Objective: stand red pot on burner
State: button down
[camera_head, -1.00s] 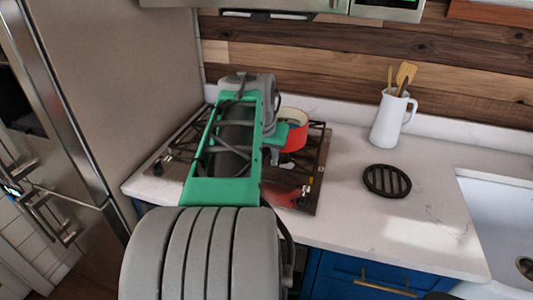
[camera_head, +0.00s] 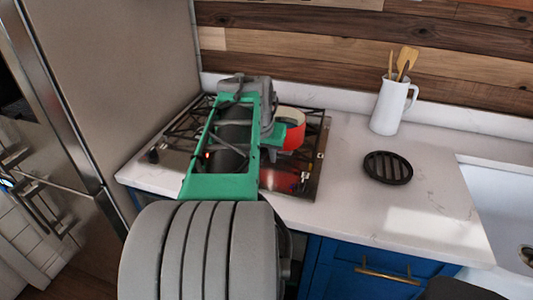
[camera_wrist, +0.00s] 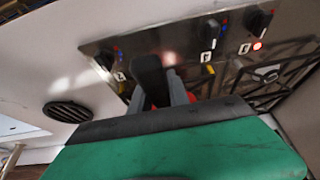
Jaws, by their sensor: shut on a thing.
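The red pot (camera_head: 294,137) has a pale inside and shows in the head view over the right part of the gas cooktop (camera_head: 309,183). My arm hides its left side. My gripper (camera_head: 277,139) is at the pot's left side, shut on it. In the wrist view my dark gripper fingers (camera_wrist: 162,86) point at the cooktop's front strip, with only a sliver of red pot (camera_wrist: 191,98) beside them. The black burner grates (camera_wrist: 272,74) show in part. I cannot tell whether the pot touches the grate.
A black round slatted trivet (camera_head: 387,167) lies on the counter (camera_head: 345,205) right of the cooktop. A white jug (camera_head: 391,108) with wooden utensils stands behind it. The sink (camera_head: 503,210) is at far right, the fridge (camera_head: 105,80) at left. A cooktop knob (camera_wrist: 259,20) has a lit red light near it.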

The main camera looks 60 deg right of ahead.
dwell(0.3)
jog(key=c, duration=1.2)
grip_release()
jog(key=shift+o, duration=0.2)
jog(key=v, duration=0.7)
jog(key=shift+a+r, duration=0.2)
jog(key=shift+r, duration=0.1)
jog(key=shift+s, duration=0.1)
